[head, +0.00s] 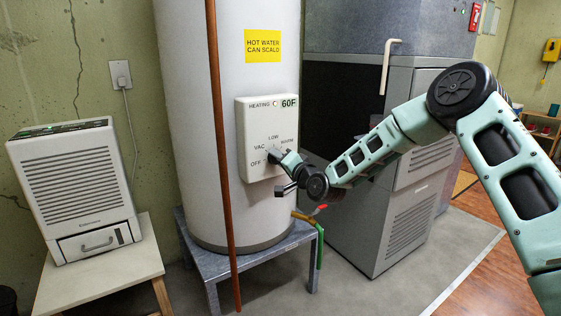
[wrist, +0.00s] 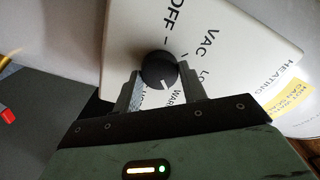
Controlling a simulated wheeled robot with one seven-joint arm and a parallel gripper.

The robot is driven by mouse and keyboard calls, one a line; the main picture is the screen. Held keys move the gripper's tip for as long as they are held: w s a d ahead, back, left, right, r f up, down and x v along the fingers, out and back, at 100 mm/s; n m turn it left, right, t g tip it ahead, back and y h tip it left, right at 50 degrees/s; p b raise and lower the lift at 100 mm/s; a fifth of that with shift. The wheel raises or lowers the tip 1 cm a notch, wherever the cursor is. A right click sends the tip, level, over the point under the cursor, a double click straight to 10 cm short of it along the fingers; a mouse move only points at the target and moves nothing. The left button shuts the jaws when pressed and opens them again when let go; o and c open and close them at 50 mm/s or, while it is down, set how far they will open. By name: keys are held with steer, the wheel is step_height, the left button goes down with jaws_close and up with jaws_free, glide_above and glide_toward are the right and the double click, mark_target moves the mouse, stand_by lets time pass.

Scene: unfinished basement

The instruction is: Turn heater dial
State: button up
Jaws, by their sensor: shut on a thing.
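The heater is a tall white tank (head: 182,110) with a white control panel (head: 252,118) on its front. The panel reads HEATING, with a lit lamp and a 60F display (head: 289,103). Labels OFF, VAC, LOW and WARM surround the dial. The round black dial (wrist: 158,68) lies between the two fingers of my gripper (wrist: 160,76), which is shut on it. The dial's white mark points to the lower right in the wrist view, toward the WARM lettering. In the head view my gripper (head: 276,160) reaches the panel from the right and largely hides the dial.
A copper pipe (head: 218,130) runs upright before the tank. The tank stands on a grey metal stand (head: 262,258). A white dehumidifier (head: 78,185) sits on a small table (head: 105,262) at left. A grey furnace (head: 407,225) stands at right, close behind my arm.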

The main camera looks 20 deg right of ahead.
steer(key=shift+m, duration=0.4)
steer(key=o, duration=1)
steer(key=shift+c, duration=0.2)
steer(key=p+v, duration=0.1)
steer(key=v, duration=1.6)
steer(key=shift+s, duration=0.2)
